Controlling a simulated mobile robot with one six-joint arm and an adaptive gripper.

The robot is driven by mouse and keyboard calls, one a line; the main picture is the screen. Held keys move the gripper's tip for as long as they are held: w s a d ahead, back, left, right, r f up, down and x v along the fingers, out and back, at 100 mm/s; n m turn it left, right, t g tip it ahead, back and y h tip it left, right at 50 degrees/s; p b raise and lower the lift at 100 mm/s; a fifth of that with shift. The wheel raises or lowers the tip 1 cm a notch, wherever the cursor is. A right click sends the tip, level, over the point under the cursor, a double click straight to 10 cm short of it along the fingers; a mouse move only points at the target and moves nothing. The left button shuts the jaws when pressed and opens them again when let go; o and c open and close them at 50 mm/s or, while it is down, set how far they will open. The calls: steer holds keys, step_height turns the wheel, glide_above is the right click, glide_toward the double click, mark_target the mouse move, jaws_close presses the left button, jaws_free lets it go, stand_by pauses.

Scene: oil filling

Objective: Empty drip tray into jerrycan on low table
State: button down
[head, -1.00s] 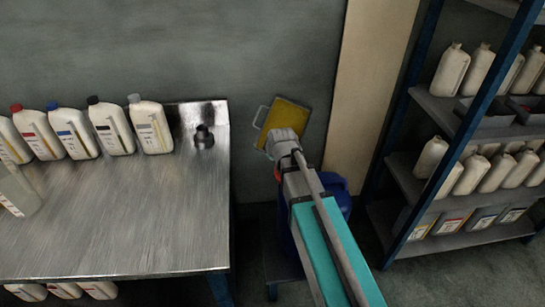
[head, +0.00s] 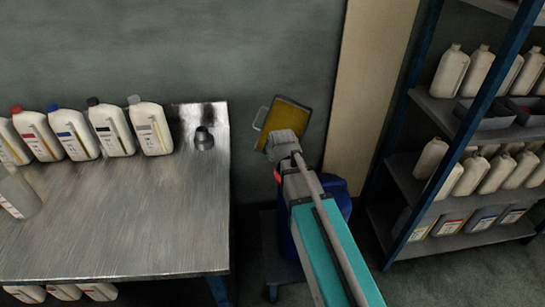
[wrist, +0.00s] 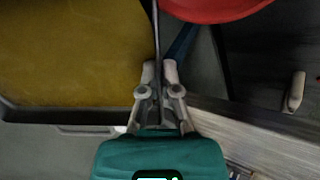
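The drip tray (head: 290,116) is steeply tilted against the wall side, showing its yellow inner face, grey rim and a handle at the left. In the wrist view, the yellow tray floor (wrist: 75,50) fills the upper left. My gripper (wrist: 158,75) is shut on the tray's edge; in the head view it is at the tray's lower side (head: 286,146). A blue jerrycan (head: 337,197) stands below, largely hidden by my arm. A red round rim, probably a funnel (wrist: 215,8), is close to the tray; its opening is hidden. The low table (head: 284,269) shows partly under the jerrycan.
A blue-framed shelf rack (head: 425,190) with bottles and bins stands at the right. The wall is close behind the tray.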

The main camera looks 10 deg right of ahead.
steer(key=shift+s+t+b, duration=0.2)
steer(key=shift+t+b, duration=0.3)
steer(key=shift+t, duration=0.1)
steer(key=shift+r+t+b, duration=0.3)
steer(key=shift+t+b, duration=0.1)
steer(key=shift+t, duration=0.2)
steer(key=shift+s+d+r+t+y+b, duration=0.1)
steer(key=shift+s+r+t+y+b, duration=0.1)
steer(key=shift+t+b, duration=0.6)
steer(key=shift+s+r+t+y+b, duration=0.15)
steer(key=shift+s+t+y+b, duration=0.1)
steer(key=shift+t+b, duration=0.55)
steer(key=shift+s+d+r+t+y+b, duration=0.1)
steer(key=shift+s+r+t+y+b, duration=0.1)
steer(key=shift+t+b, duration=0.6)
stand_by(4.4)
